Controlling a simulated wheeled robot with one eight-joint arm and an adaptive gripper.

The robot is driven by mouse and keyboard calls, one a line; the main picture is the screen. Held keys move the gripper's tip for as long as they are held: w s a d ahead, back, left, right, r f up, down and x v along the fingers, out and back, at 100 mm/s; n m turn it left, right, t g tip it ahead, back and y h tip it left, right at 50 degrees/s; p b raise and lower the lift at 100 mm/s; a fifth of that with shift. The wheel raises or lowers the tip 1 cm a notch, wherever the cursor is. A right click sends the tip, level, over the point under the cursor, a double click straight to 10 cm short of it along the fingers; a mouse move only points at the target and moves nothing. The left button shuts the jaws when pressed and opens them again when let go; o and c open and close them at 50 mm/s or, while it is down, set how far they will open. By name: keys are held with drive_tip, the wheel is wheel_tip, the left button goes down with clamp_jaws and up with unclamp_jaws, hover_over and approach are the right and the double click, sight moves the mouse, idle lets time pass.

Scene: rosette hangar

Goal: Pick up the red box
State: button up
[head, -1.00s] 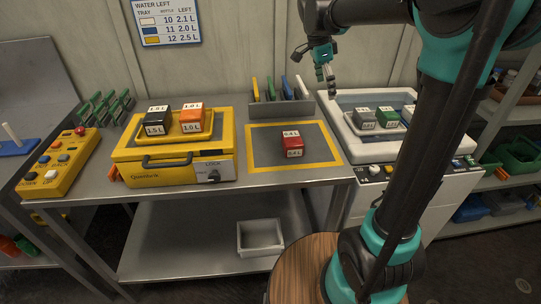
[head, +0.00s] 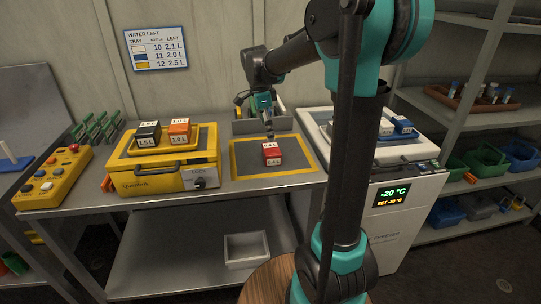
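The red box (head: 272,155), with white label bands, sits on the grey mat with a yellow border (head: 240,174) on the steel bench. My gripper (head: 270,131) points down, just above and slightly behind the red box in the head view. A small gap seems to show between its fingertips and the box top, but contact is hard to judge. The fingers are small and dark, and I cannot tell how far apart they are. The red box rests on the mat.
Left of the mat is a yellow case (head: 142,177) carrying a black box (head: 148,134) and an orange box (head: 180,131). A rack (head: 243,127) stands behind the mat.

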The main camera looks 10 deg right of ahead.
sight(271, 148)
drive_tip(key=shift+s+d+f, duration=0.1)
drive_tip(key=shift+d+f, duration=0.1)
drive_tip(key=shift+f, duration=1.1)
drive_tip(key=shift+d+f, duration=0.25)
drive_tip(key=shift+f, duration=1.1)
drive_tip(key=shift+s+d+f, duration=0.1)
drive_tip(key=shift+d+f, duration=0.1)
drive_tip(key=shift+f, duration=1.1)
drive_tip(key=c, duration=1.3)
drive_tip(key=shift+r, duration=0.15)
